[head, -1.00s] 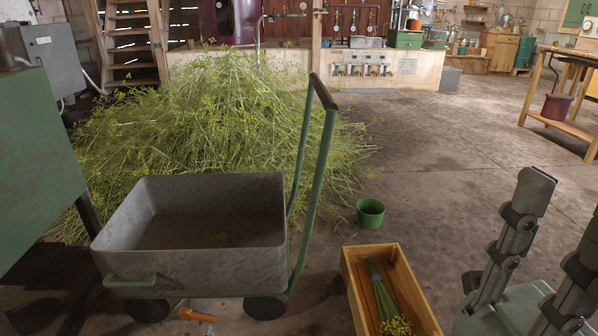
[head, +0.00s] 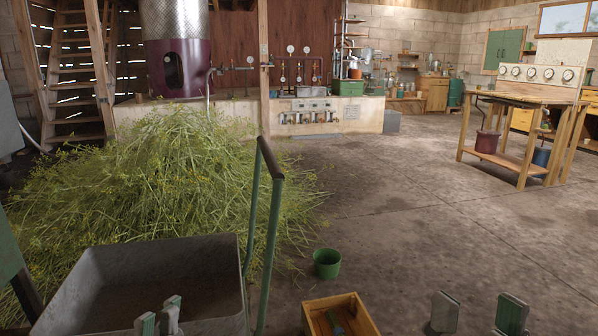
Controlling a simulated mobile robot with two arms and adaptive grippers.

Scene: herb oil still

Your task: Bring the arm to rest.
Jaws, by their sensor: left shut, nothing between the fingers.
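My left gripper (head: 158,318) shows only its fingertips at the bottom edge, in front of the grey cart tub. The fingertips are close together, with nothing seen between them. My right gripper (head: 478,313) shows at the bottom right. Its two fingertips stand well apart and nothing shows between them. The rest of both arms is below the picture.
The grey cart (head: 85,280) with a green handle (head: 272,225) stands at lower left, before a large heap of cut herbs (head: 160,190). A green bucket (head: 327,263) and a wooden crate (head: 362,318) stand right of it. Open floor reaches the wooden table (head: 520,97).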

